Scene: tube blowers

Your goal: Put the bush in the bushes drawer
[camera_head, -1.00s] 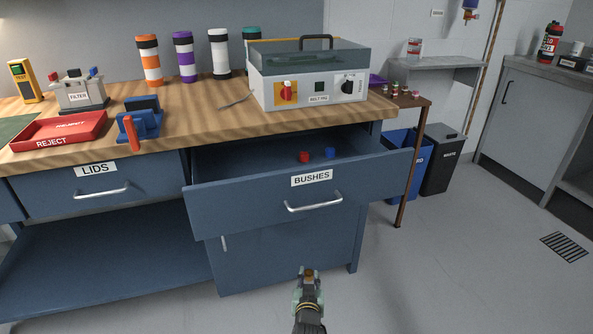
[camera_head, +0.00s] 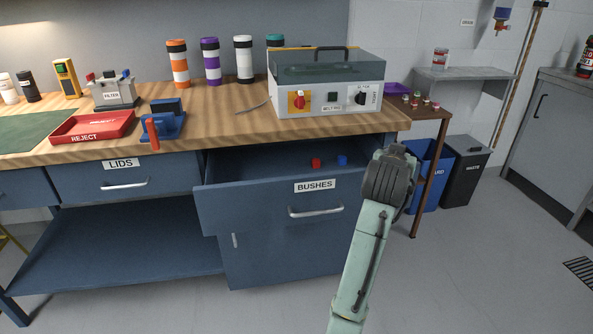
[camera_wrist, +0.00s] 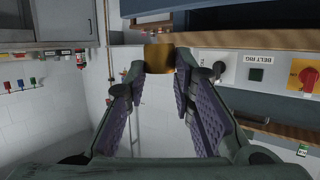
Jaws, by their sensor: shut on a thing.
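My gripper (camera_wrist: 160,70) is shut on a brass-coloured bush (camera_wrist: 158,56), held between its fingertips in the wrist view. In the head view my arm reaches up just right of the open bushes drawer (camera_head: 250,207), and the fingers and bush are hidden behind my wrist. The drawer is pulled out under the bench, with a BUSHES label and a bar handle on its front. A red piece (camera_head: 316,162) and a blue piece (camera_head: 342,160) lie inside it.
The belt rig (camera_head: 325,98) stands on the bench above the drawer. A side table (camera_head: 428,110) with small parts and a blue bin (camera_head: 433,165) are to the right. The LIDS drawer (camera_head: 125,183) is shut. A red reject tray (camera_head: 92,127) is on the bench.

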